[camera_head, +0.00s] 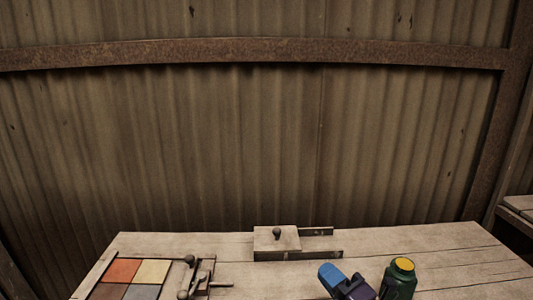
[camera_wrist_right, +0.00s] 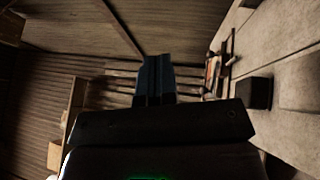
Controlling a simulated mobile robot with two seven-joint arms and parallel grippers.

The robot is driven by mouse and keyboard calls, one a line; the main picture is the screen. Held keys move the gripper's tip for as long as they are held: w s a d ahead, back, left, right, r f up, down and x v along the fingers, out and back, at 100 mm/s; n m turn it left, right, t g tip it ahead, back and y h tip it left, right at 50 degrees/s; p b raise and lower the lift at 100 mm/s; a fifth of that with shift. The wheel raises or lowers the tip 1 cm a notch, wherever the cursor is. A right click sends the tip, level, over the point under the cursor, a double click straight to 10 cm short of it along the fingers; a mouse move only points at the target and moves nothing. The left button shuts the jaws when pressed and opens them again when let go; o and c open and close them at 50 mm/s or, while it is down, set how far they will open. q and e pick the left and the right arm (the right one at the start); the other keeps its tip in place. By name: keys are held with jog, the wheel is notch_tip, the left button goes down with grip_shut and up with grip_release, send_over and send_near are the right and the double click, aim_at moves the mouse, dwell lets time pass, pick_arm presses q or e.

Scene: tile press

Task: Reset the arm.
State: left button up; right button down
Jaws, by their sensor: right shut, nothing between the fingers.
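My right gripper (camera_head: 328,273) shows at the bottom of the head view, right of centre, as blue fingers on a purple body. It appears above the front part of the wooden table (camera_head: 390,244). In the right wrist view its two fingers (camera_wrist_right: 152,75) lie together with nothing between them. My left gripper is not in view.
A tile press (camera_head: 205,275) with a frame of orange, yellow, grey and brown tiles (camera_head: 124,270) stands at the table's left. A corrugated wall (camera_head: 260,150) rises behind.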

jog(key=s+d+f+m+h, duration=0.1)
jog(key=d+f+m+h, duration=0.1)
jog(key=m+h, duration=0.1)
jog(key=s+d+f+m+h, duration=0.2)
jog(key=d+m+h, duration=0.1)
jog(key=m, duration=0.1)
jog(key=s+d+f+m+h, duration=0.2)
jog(key=m+h, duration=0.1)
jog(key=m, duration=0.1)
jog(key=shift+s+d+f+m, duration=0.15)
jog(key=shift+d+f+m, duration=0.05)
jog(key=shift+d+m, duration=0.1)
jog(key=s+d+f+m+g+h, duration=0.45)
jog(key=s+f+m+g, duration=0.2)
jog(key=s, duration=0.25)
jog(key=s+d+f+m+g+y, duration=0.1)
jog(key=s+f+m+g, duration=0.25)
jog(key=s, duration=0.75)
jog(key=s+d+f+m+g+y, duration=0.15)
jog(key=s+m+g, duration=0.3)
jog(key=s, duration=0.65)
jog(key=w+f+n+t+p, duration=0.1)
jog(key=w+f+t+p, duration=0.1)
jog(key=w+f+t, duration=0.3)
jog(key=w+t, duration=0.3)
jog(key=w, duration=0.1)
jog(key=shift+w+f, duration=0.3)
jog(key=shift+a, duration=0.1)
